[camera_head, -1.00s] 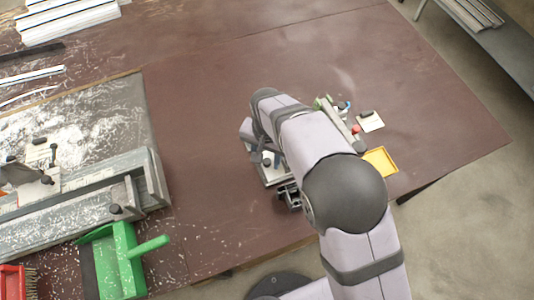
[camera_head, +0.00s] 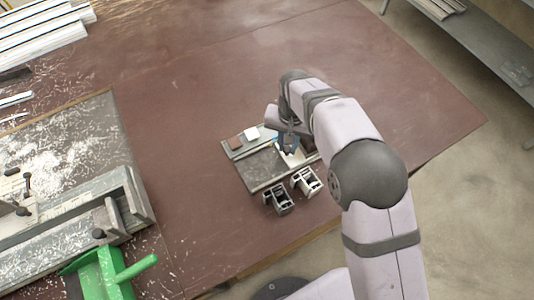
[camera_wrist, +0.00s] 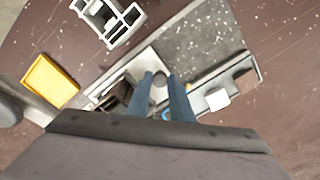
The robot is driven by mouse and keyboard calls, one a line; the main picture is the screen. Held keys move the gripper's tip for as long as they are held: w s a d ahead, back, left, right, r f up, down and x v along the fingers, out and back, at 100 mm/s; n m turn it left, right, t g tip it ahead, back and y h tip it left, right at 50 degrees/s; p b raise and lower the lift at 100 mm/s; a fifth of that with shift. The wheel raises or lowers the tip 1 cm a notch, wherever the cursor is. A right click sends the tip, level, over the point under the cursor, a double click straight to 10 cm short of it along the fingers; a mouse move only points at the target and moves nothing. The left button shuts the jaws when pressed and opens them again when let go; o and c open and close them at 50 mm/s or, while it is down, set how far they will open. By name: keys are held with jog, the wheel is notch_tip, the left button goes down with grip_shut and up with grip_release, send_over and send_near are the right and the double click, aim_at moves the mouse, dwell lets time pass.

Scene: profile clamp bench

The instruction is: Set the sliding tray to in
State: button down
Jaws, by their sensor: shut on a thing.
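The sliding tray, a pale plate (camera_wrist: 142,66) with a dark round knob (camera_wrist: 160,81), lies at one end of the small grey fixture board (camera_wrist: 205,42) in the wrist view. In the head view the pale plate (camera_head: 292,158) shows beside the board (camera_head: 262,170), partly covered by my arm. My gripper (camera_head: 288,145) is down at the plate. In the wrist view its two blue-grey fingers (camera_wrist: 161,77) are shut on the knob, one on each side. The far side of the tray and board is hidden by the gripper.
Two profile pieces (camera_head: 278,198) (camera_head: 307,181) stand at the board's near edge. A white block (camera_head: 251,133) and a brown block (camera_head: 236,142) sit at its far edge. A yellow bin (camera_wrist: 50,82) lies nearby.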

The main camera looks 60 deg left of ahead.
jog(key=shift+w, duration=0.55)
jog(key=c, duration=1.6)
grip_release()
jog(key=shift+w, duration=0.15)
jog(key=shift+o, duration=0.2)
jog(key=shift+s+r, duration=0.1)
jog(key=shift+s, duration=0.1)
notch_tip(320, 180, up, 6)
jog(key=shift+w+f+b, duration=0.1)
jog(key=shift+f+b, duration=0.05)
jog(key=shift+b, duration=1)
jog(key=shift+r, duration=0.75)
